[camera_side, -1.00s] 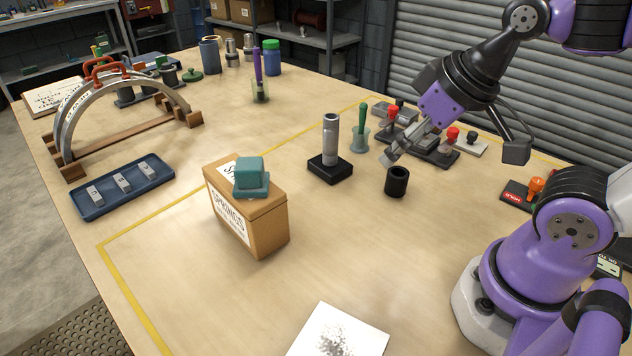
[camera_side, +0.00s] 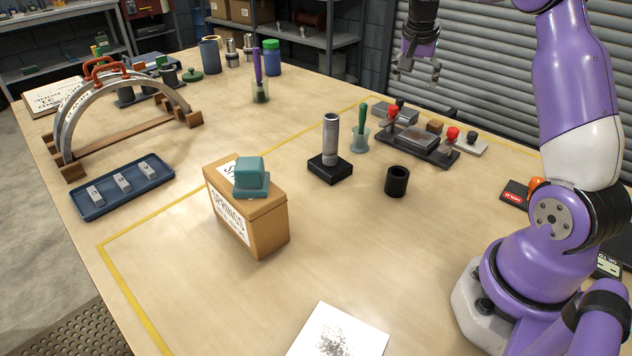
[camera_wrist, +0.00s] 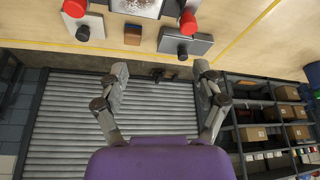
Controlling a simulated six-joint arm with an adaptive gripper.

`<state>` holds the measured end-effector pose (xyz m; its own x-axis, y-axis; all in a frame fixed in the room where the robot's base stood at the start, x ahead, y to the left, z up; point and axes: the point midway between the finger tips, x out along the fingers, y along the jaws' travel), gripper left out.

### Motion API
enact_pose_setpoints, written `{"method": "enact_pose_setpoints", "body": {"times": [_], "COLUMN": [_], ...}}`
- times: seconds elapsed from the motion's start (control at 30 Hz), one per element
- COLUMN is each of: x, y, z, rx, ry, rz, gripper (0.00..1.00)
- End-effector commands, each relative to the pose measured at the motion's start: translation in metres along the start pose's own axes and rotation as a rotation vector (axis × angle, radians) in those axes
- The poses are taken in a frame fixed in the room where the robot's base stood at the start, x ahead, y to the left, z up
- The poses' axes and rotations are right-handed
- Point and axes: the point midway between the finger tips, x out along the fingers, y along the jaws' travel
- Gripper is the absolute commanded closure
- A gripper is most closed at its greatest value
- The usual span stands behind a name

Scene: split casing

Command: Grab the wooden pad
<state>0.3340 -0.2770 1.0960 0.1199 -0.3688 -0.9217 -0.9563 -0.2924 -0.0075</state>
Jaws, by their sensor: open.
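The wooden pad (camera_side: 434,126) is a small brown block. It sits behind the clamp fixture (camera_side: 420,147) with red knobs, between a grey block and a pale plate. It also shows near the top of the wrist view (camera_wrist: 133,34). My gripper (camera_side: 416,79) is raised behind the fixture, in front of the roller shutter, clear of the pad. Its two fingers (camera_wrist: 161,70) are spread apart with nothing between them. In the wrist view the pad lies beyond the fingertips, above the left finger.
The grey block (camera_side: 393,112) and pale plate (camera_side: 470,145) flank the pad closely, each with a black knob. The front tabletop is mostly clear.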

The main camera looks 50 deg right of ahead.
Motion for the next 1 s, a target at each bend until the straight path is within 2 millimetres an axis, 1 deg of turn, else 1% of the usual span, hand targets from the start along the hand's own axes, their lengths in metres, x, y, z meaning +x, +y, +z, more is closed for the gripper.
{"method": "enact_pose_setpoints", "body": {"times": [0.03, 0.1, 0.2, 0.27, 0.5, 0.73, 0.9, 1.0], "x": [0.022, 0.042, 0.061, 0.069, 0.107, 0.128, 0.155, 0.167], "y": [0.009, 0.02, 0.031, 0.035, 0.042, 0.046, 0.054, 0.055], "z": [-0.013, -0.025, -0.035, -0.038, -0.037, -0.036, -0.03, -0.031], "rx": [0.075, 0.159, 0.237, 0.263, 0.274, 0.272, 0.272, 0.271], "ry": [-0.006, -0.007, -0.006, -0.006, -0.007, -0.006, -0.007, -0.006], "rz": [0.038, 0.074, 0.107, 0.119, 0.126, 0.123, 0.124, 0.122], "gripper": [0.22, 0.22, 0.22, 0.22, 0.22, 0.22, 0.22, 0.22]}}
